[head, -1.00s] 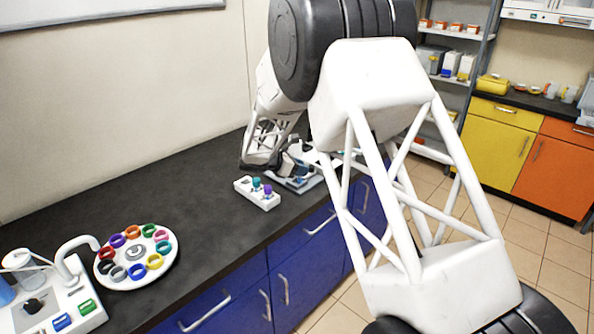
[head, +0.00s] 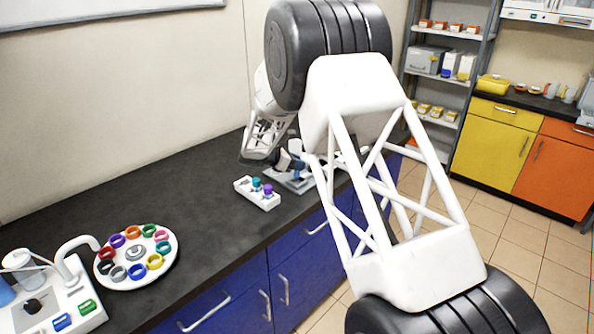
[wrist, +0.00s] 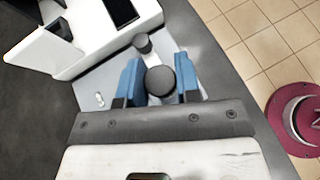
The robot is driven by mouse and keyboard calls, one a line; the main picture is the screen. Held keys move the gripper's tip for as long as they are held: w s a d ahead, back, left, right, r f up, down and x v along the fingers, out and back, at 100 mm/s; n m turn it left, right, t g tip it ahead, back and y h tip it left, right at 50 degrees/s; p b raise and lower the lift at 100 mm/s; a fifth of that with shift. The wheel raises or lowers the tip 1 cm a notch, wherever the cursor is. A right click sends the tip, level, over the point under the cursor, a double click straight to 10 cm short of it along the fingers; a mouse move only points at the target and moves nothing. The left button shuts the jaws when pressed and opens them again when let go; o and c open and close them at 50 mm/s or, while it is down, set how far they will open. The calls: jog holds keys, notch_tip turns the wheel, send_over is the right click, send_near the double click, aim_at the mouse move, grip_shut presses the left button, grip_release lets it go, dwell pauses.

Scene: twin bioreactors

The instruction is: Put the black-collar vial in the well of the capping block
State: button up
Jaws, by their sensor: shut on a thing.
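In the wrist view, my gripper (wrist: 158,80) has its two blue fingers closed on a round, dark-topped piece (wrist: 160,81), which looks like the black-collar vial seen from above. The vial's lower part is hidden. A smaller dark-topped piece (wrist: 142,43) stands just beyond it on a light grey plate (wrist: 95,88). A white block-like device (wrist: 92,38) with a dark square recess lies at the upper left; I cannot tell whether it is the capping block. In the head view, my arm partly hides the gripper and the vial cannot be made out.
A white rack (head: 257,194) with teal and purple pieces stands on the dark counter (head: 190,190). A white carousel of coloured rings (head: 136,258) is at the left. In the wrist view, the counter edge and tiled floor lie at the right, with a magenta round object (wrist: 298,118).

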jog(key=shift+f, duration=1.45)
jog(key=shift+f, duration=0.15)
jog(key=o, duration=0.9)
jog(key=v, duration=1.2)
jog(key=shift+a, duration=0.1)
